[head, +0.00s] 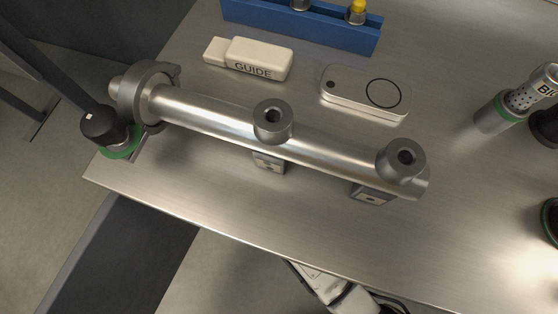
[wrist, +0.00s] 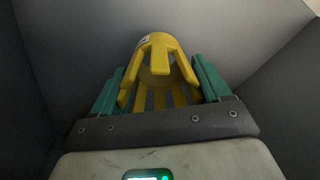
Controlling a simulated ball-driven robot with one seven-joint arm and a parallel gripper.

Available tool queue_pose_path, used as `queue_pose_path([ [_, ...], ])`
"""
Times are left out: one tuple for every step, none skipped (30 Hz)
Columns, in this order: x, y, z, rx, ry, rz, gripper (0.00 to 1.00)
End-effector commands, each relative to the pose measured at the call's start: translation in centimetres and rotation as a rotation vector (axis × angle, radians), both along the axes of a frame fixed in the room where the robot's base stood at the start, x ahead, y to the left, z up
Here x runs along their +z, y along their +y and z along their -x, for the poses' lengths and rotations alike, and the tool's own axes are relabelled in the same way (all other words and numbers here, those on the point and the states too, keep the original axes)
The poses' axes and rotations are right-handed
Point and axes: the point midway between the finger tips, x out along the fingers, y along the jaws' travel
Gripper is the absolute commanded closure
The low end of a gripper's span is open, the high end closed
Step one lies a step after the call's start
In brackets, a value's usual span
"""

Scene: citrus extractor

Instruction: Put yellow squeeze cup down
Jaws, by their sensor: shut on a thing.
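The yellow squeeze cup (wrist: 160,47) shows in the wrist view, with a rounded top and slotted yellow prongs. My gripper (wrist: 158,82) is shut on it, with a green finger on each side of the cup. Dark grey surfaces surround the cup in the wrist view, and I cannot tell what they are or how near. Neither the cup nor my gripper's fingers show in the head view. Part of my white arm shows at that view's bottom edge.
A metal tube with two upright ports (head: 215,112) lies across the steel table (head: 240,215). Behind it are a GUIDE block (head: 248,58), a flat white box (head: 366,92) and a blue rack (head: 300,24) holding a yellow-topped piece. A perforated cylinder (head: 527,90) lies right. The table's front strip is clear.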

Motion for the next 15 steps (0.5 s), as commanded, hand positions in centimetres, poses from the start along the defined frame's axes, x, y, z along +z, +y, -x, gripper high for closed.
queue_pose_path([
  [-0.3, 0.0, 0.0, 0.0, 0.0, 0.0, 0.79],
  [-0.5, 0.0, 0.0, -0.001, 0.0, 0.0, 0.79],
  [-0.8, 0.0, 0.0, -0.001, 0.0, 0.0, 0.79],
  [-1.1, 0.0, 0.0, -0.001, 0.0, 0.0, 0.79],
  [-1.5, 0.0, 0.0, -0.001, 0.0, 0.0, 0.79],
  [-2.1, 0.0, 0.0, 0.0, 0.001, 0.001, 0.79],
  [-2.6, 0.0, 0.0, 0.001, 0.001, 0.001, 0.79],
  [-3.0, 0.0, 0.0, 0.001, 0.0, 0.0, 0.79],
  [-3.6, 0.0, 0.0, 0.001, 0.001, 0.0, 0.79],
  [-3.8, 0.0, 0.0, 0.0, 0.001, 0.001, 0.79],
  [-4.0, 0.0, 0.0, 0.0, 0.0, 0.0, 0.79],
  [-4.0, 0.0, 0.0, -0.001, -0.001, 0.0, 0.79],
  [-4.0, 0.0, 0.0, -0.001, -0.002, -0.002, 0.79],
  [-3.9, 0.0, 0.0, -0.001, -0.002, -0.002, 0.79],
  [-3.9, 0.0, 0.0, -0.001, -0.002, -0.002, 0.79],
])
